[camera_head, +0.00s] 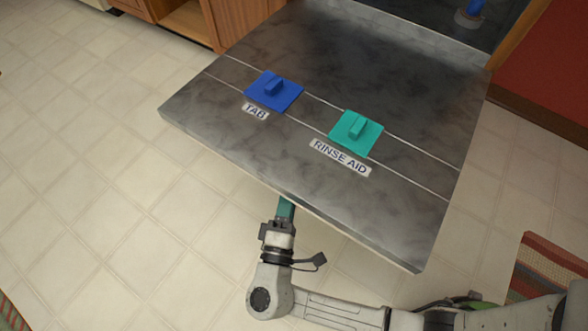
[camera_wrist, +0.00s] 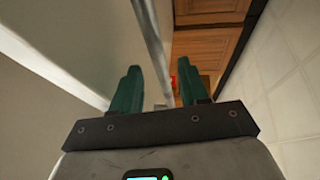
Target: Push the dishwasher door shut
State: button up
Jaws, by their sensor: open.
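The dishwasher door (camera_head: 235,125) hangs open, with its dark grey inner face up. It carries a blue TAB lid (camera_head: 274,91) and a teal RINSE AID lid (camera_head: 356,132). My gripper (camera_head: 286,207) is at the door's near edge, and its green fingertips are partly hidden beneath that edge. In the wrist view my gripper (camera_wrist: 164,84) has its two green fingers apart, with nothing held between them. A pale panel of the door (camera_wrist: 60,95) fills the left of that view, close to the left finger. I cannot tell whether they touch.
Wooden cabinets (camera_head: 240,18) stand behind the door at the upper left and also show ahead in the wrist view (camera_wrist: 205,50). Tiled floor (camera_head: 100,190) is clear to the left.

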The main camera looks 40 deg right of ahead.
jog(key=f+b+x, duration=0.1)
jog(key=x, duration=0.5)
jog(key=shift+r, duration=0.45)
grip_shut()
